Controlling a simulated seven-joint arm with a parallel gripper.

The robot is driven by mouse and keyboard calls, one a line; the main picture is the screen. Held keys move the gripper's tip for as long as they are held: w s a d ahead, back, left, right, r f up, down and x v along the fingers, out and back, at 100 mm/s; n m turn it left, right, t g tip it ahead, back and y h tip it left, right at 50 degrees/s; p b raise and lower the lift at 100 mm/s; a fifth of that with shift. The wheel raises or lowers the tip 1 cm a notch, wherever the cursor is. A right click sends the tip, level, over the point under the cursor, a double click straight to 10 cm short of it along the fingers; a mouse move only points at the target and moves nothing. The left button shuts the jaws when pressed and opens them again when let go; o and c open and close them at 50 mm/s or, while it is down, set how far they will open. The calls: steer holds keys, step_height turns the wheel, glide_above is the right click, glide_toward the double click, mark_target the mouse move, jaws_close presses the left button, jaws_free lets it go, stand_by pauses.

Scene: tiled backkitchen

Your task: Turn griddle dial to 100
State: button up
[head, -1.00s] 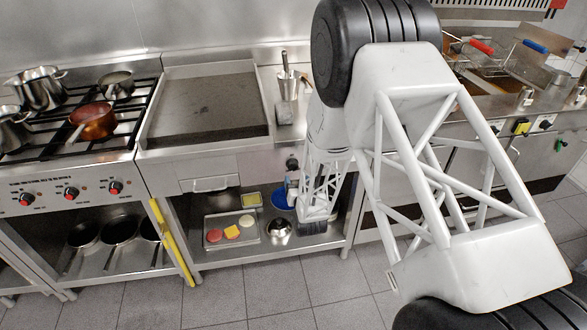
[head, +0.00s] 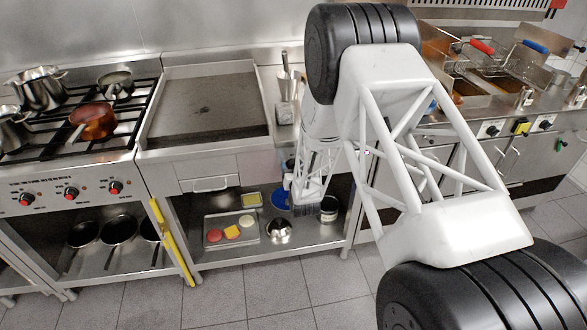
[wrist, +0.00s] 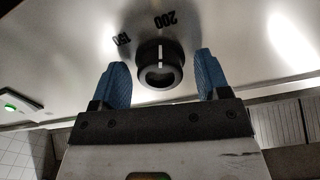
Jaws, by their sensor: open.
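The griddle dial (wrist: 160,65) is a black round knob with a white mark in the wrist view. The mark points up, close to the printed 200 (wrist: 166,19); the 150 (wrist: 121,39) is printed to its left. No 100 shows. My gripper (wrist: 162,73) is open, with one blue finger on each side of the dial.
A burner range with pots (head: 92,122) stands left of the griddle. A tray of food (head: 232,231), a steel bowl (head: 280,230) and a can (head: 328,209) are on the shelf below. Fryers (head: 485,75) are at the right. A green light (wrist: 10,107) shows in the wrist view.

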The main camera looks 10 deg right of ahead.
steer(key=shift+c, duration=0.4)
steer(key=c, duration=0.8)
steer(key=shift+c, duration=0.2)
steer(key=shift+n, duration=0.4)
steer(key=n, duration=1.9)
